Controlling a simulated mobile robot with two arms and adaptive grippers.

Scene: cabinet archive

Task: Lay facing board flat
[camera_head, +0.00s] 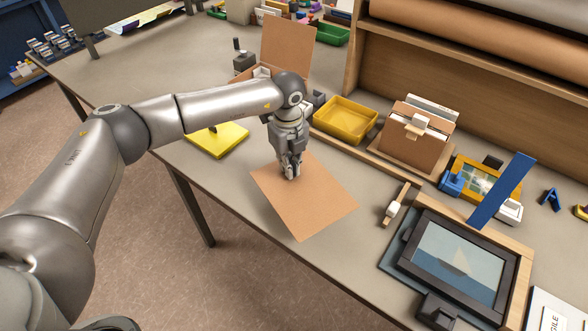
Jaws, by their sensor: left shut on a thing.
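The facing board appears to be the square tan-brown board (308,208) in the middle of the grey table, near its front edge. It looks flat or nearly flat; I cannot tell whether all of it touches the table. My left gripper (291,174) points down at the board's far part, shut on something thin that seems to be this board. The fingers hide the spot of contact. My right gripper is not in view.
A yellow plate (217,139) lies left of the board and a yellow tray (345,120) behind it. A file holder (414,140) stands at the back right. A dark picture frame (460,262) and blue bar (503,190) are at the right. A brown box (288,48) stands open behind.

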